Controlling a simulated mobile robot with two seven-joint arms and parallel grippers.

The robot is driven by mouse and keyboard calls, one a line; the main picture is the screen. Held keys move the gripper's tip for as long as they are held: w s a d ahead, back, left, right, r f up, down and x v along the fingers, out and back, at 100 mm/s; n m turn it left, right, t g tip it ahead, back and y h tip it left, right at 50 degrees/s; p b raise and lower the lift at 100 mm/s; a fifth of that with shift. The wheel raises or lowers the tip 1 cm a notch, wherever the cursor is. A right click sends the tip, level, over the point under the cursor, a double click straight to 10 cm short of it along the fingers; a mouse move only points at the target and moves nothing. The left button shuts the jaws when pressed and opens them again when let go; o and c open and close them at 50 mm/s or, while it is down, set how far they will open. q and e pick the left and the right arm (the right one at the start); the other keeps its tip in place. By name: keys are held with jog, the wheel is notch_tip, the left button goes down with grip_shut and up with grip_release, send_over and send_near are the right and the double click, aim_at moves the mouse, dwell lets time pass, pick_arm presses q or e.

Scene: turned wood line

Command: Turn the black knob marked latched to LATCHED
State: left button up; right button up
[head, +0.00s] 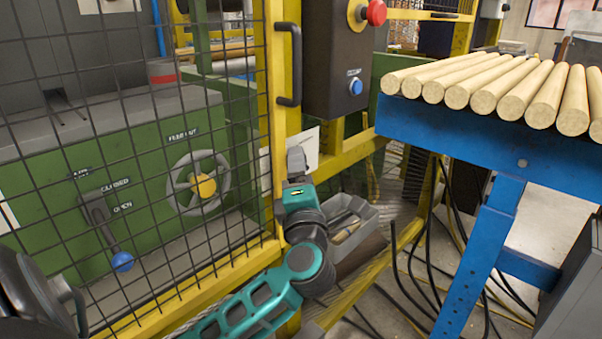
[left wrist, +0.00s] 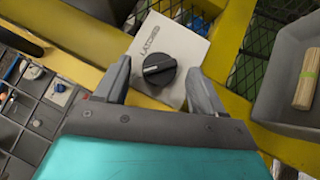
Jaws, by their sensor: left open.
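The black knob (left wrist: 159,70) sits on a white plate (left wrist: 185,48) fixed to a yellow frame member. A pale line on its face runs nearly crosswise in the left wrist view, slightly up to the right. My left gripper (left wrist: 158,82) is open, with one finger on each side of the knob and visible gaps to both. In the head view my left gripper (head: 296,160) is in front of the plate (head: 308,145) and hides the knob. My right gripper is not in view.
A mesh guard door (head: 130,130) with a black handle (head: 289,65) stands left of the gripper. A dark control box (head: 340,50) hangs above. A grey bin (head: 368,225) is close by on the right. A blue stand (head: 480,150) carries wooden rods.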

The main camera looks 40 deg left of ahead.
pick_arm(q)
jog(key=shift+w+a+r, duration=0.1)
jog(key=shift+w+a, duration=0.2)
jog(key=shift+w, duration=0.05)
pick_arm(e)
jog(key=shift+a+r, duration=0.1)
pick_arm(q)
jog(key=c, duration=1.1)
jog(key=shift+o, duration=0.2)
jog(key=m+g+h+p, duration=0.1)
jog(key=m+p, duration=0.1)
jog(key=p, duration=0.8)
jog(key=m+g+h+p, duration=0.2)
jog(key=m+p, duration=0.1)
jog(key=p, duration=0.8)
jog(key=shift+s+r+h, duration=0.1)
jog(key=shift+r+h, duration=0.2)
jog(key=shift+r, duration=0.1)
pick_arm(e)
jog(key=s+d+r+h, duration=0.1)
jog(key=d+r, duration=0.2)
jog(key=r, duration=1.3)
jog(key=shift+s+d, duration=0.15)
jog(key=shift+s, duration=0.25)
pick_arm(q)
jog(key=shift+g+p, duration=0.3)
jog(key=shift+g, duration=0.1)
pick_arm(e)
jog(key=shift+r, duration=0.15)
